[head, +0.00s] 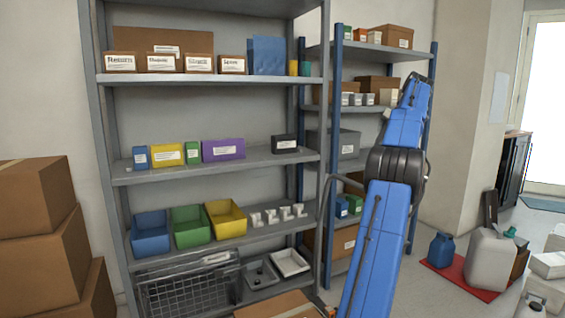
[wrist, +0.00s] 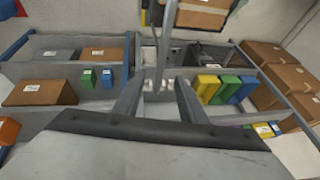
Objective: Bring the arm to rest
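My arm stands raised at the right of the head view, its blue links in front of the right-hand shelving. I cannot make out my gripper in the head view. In the wrist view, the two fingers of my gripper (wrist: 158,92) stand apart with nothing held between them. Beyond them, the wrist view shows shelves at a slant, with white small parts, a yellow bin (wrist: 207,87), a green bin (wrist: 229,88) and a blue bin (wrist: 243,90).
A grey shelf unit (head: 215,79) with labelled boxes and bins stands in front. Blue-post shelving (head: 340,75) is behind my arm. Cardboard boxes (head: 35,205) are stacked at left. A white jug (head: 490,258) and a blue can (head: 441,250) stand on a red mat at right.

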